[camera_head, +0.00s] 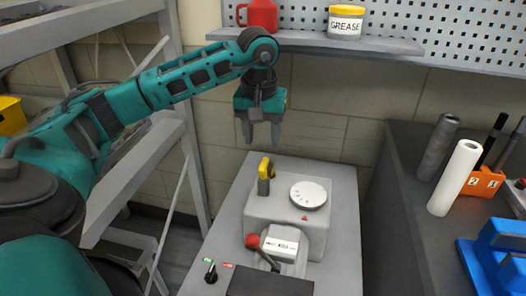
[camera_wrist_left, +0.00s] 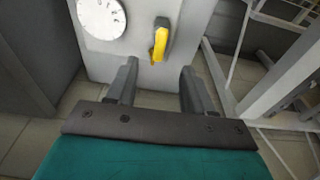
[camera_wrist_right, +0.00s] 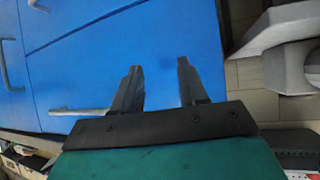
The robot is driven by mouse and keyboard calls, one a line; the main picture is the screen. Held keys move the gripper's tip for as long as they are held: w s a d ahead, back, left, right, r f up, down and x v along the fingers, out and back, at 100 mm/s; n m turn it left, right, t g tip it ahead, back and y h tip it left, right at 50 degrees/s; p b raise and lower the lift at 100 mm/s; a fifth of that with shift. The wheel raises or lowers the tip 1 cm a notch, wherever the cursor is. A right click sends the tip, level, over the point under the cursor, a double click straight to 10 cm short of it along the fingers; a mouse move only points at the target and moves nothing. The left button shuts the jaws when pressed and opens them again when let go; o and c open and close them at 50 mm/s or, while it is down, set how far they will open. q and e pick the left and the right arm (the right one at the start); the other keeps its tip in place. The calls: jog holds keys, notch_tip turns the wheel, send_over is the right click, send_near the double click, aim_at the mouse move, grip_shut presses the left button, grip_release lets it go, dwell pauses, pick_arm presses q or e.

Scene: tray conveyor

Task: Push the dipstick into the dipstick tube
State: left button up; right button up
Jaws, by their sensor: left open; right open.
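The dipstick's yellow loop handle (camera_head: 265,167) stands upright at the left rear of the grey machine housing, just above the short dark dipstick tube (camera_head: 263,187). I cannot tell how deep the dipstick sits. The handle also shows in the left wrist view (camera_wrist_left: 160,40), beyond the fingertips and roughly between them. My left gripper (camera_head: 261,142) points down with its fingers apart, empty, above and a little behind the handle, not touching it. Its fingers also show in the left wrist view (camera_wrist_left: 160,76). My right gripper (camera_wrist_right: 159,68) is open and empty, in front of blue panels.
The housing (camera_head: 285,215) carries a white round dial (camera_head: 308,195) and a red-knobbed lever (camera_head: 253,241). A shelf (camera_head: 350,43) with a red can (camera_head: 260,15) and a grease tub (camera_head: 345,22) is above. A dark bench (camera_head: 405,225) stands at right, a metal rack (camera_head: 180,130) at left.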

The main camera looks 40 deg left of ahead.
pick_arm(q)
jog(key=r, duration=0.3)
jog(key=shift+s+d+r, duration=0.15)
jog(key=shift+s+r, duration=0.1)
pick_arm(e)
jog(key=shift+s+d+f, duration=0.2)
jog(key=shift+d+f, duration=0.1)
jog(key=shift+d, duration=0.05)
jog(key=shift+a+r, duration=0.15)
